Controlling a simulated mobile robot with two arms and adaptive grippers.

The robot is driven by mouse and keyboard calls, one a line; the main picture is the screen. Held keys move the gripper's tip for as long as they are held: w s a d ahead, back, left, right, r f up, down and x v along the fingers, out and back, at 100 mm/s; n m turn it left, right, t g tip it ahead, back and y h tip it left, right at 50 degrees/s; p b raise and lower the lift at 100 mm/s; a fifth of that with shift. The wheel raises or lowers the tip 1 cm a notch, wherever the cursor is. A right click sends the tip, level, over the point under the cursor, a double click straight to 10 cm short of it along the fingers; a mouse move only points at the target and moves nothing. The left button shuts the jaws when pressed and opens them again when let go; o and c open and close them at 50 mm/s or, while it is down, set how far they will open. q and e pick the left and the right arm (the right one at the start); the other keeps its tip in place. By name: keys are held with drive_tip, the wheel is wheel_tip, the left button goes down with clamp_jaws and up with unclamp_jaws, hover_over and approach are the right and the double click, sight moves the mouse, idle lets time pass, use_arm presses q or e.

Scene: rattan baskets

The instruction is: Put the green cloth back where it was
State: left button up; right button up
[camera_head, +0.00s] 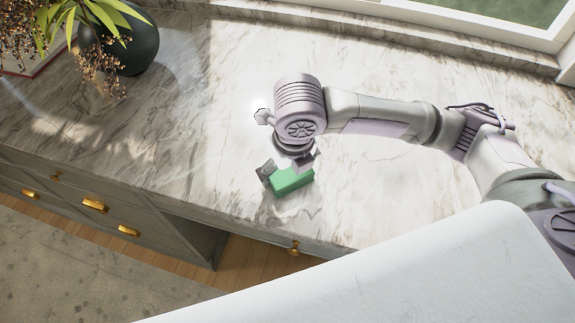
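The green cloth (292,182) is a small, thick, block-like green piece at the front part of the marble counter (370,200). My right gripper (288,168) points down over it from the upper side. Its two dark fingers stand apart, one at the cloth's left end and one by its upper right corner. I cannot tell whether they press on the cloth or only straddle it, nor whether the cloth rests on the counter or is just above it. My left gripper is not in view.
A dark round vase (138,45) with green leaves and dried sprigs stands at the back left. A window ledge (420,42) runs along the back. Drawers with brass handles (95,206) line the front.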

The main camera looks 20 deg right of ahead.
sight(291, 175)
idle(0.3)
drive_tip(key=r, duration=0.4)
drive_tip(key=s+r, duration=0.1)
drive_tip(key=r, duration=0.7)
drive_tip(key=shift+s+d+r, duration=0.1)
drive_tip(key=shift+s+d, duration=0.1)
drive_tip(key=shift+s, duration=0.2)
drive_tip(key=shift+a, duration=0.1)
